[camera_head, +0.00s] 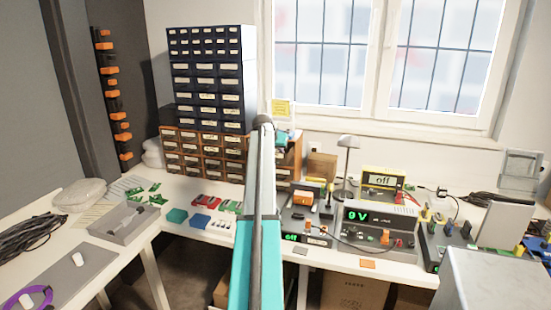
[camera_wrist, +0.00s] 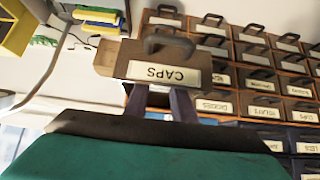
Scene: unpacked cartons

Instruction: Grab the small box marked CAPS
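The small brown box marked CAPS (camera_wrist: 161,74) is in the upper middle of the wrist view, upside down in the picture, with a white label and a dark curved handle. My gripper (camera_wrist: 160,101) is right at it, with two dark fingers standing apart. The fingertips meet the label-side edge of the box and are partly hidden behind it. I see no clear grip on the box. In the head view my arm reaches to the right end of the drawer cabinet and hides the gripper's fingers; the CAPS label cannot be made out there.
A brown drawer cabinet (camera_head: 208,153) stands beside my arm under a dark blue one (camera_head: 208,78). Its labelled drawers (camera_wrist: 268,85) fill the right of the wrist view.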

